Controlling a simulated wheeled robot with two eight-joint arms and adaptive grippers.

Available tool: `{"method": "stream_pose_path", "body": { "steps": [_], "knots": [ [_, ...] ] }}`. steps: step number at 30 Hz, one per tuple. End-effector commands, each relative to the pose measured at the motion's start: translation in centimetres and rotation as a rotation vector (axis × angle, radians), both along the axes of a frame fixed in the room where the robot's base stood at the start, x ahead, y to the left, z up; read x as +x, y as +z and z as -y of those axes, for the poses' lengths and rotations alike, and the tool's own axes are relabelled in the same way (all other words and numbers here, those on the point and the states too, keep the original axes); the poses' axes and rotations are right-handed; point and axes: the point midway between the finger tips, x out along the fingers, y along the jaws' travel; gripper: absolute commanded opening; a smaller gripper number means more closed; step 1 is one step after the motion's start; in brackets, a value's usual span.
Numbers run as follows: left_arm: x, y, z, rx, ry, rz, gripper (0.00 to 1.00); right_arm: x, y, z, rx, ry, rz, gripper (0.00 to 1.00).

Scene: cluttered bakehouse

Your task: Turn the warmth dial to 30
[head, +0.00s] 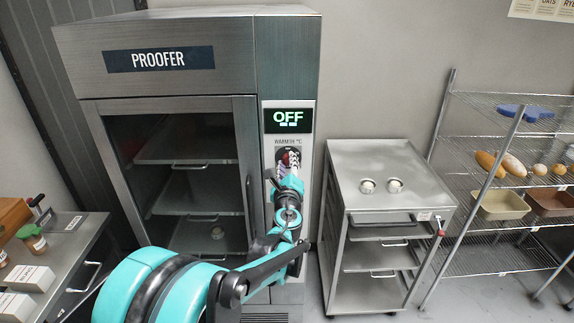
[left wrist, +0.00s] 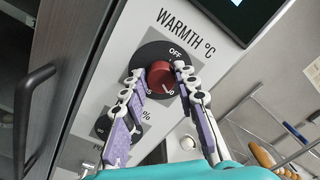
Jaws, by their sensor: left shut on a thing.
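The warmth dial (left wrist: 161,73) is a red knob on a black round plate, under the label "WARMTH °C" on the proofer's control panel. "OFF" is printed at the plate's top; other numbers are partly hidden by my fingers. My left gripper (left wrist: 159,78) is shut on the red knob, one purple-padded finger on each side. In the head view my left gripper (head: 288,163) reaches the panel and covers most of the dial. The display (head: 289,119) above it reads "OFF". My right gripper is not in view.
A second black dial (left wrist: 104,128) marked "%" sits just below, partly behind a finger. The proofer's glass door (head: 178,180) with its handle is left of the panel. A steel trolley (head: 380,160) with two small round items and a wire rack (head: 500,138) with bread stand right.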

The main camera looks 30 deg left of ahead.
Motion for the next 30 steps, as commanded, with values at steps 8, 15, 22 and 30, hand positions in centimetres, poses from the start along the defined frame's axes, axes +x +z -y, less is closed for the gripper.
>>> {"method": "stream_pose_path", "body": {
  "steps": [8,15,22,30],
  "knots": [
    [-0.07,-0.14,0.12,0.015,-0.002,-0.010,0.00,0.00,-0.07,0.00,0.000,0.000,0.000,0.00],
    [-0.07,-0.15,0.12,0.014,-0.002,-0.010,0.00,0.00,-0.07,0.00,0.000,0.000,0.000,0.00],
    [-0.05,-0.09,0.07,0.015,-0.001,-0.010,0.50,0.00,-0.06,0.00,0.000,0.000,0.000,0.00],
    [-0.66,-0.06,0.46,0.015,-0.001,-0.010,0.50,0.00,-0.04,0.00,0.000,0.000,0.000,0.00]
  ]
}}
